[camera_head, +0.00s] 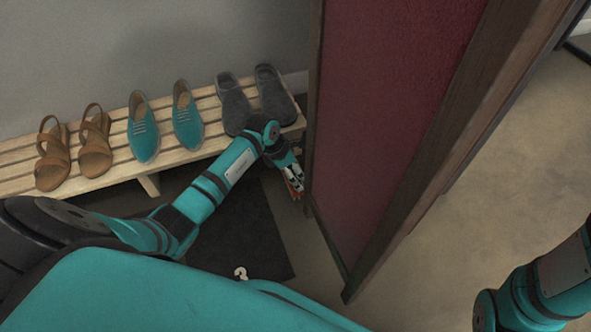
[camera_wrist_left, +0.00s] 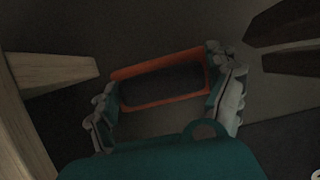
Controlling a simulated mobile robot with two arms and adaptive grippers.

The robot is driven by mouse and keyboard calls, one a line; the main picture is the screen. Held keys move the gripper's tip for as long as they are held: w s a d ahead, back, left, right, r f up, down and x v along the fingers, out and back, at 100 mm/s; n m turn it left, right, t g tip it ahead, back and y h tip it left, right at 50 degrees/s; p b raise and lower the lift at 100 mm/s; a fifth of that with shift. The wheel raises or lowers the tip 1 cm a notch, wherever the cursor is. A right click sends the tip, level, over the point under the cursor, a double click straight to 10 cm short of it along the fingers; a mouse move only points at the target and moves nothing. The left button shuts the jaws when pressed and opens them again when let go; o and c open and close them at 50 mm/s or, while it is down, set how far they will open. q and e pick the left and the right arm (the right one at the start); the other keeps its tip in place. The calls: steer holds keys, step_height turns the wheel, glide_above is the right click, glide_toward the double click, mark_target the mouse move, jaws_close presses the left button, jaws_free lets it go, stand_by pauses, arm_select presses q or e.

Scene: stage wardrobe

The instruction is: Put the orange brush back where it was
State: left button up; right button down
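The orange brush (camera_wrist_left: 162,103) shows in the left wrist view as an orange rim around a dark middle. It spans the space between the two fingers of my left gripper (camera_wrist_left: 165,82), which appear to touch its ends. In the head view my left gripper (camera_head: 294,186) points down beside the right end of the bench, close to the red panel. Only a small orange-red bit of the brush shows there between the fingers. I cannot tell how far it is above the floor. My right gripper is out of view.
A slatted wooden bench (camera_head: 112,171) holds brown sandals (camera_head: 95,146), teal shoes (camera_head: 187,117) and grey shoes (camera_head: 234,104). A tall red panel with a dark wood frame (camera_head: 385,110) stands right of my left gripper. A dark mat (camera_head: 250,235) lies on the floor.

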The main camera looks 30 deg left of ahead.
arm_select(q)
steer(key=shift+o, duration=0.8)
steer(key=shift+r, duration=0.3)
steer(key=p+v, duration=0.8)
steer(key=v, duration=0.3)
steer(key=shift+r, duration=0.3)
steer(key=shift+s+a, duration=0.1)
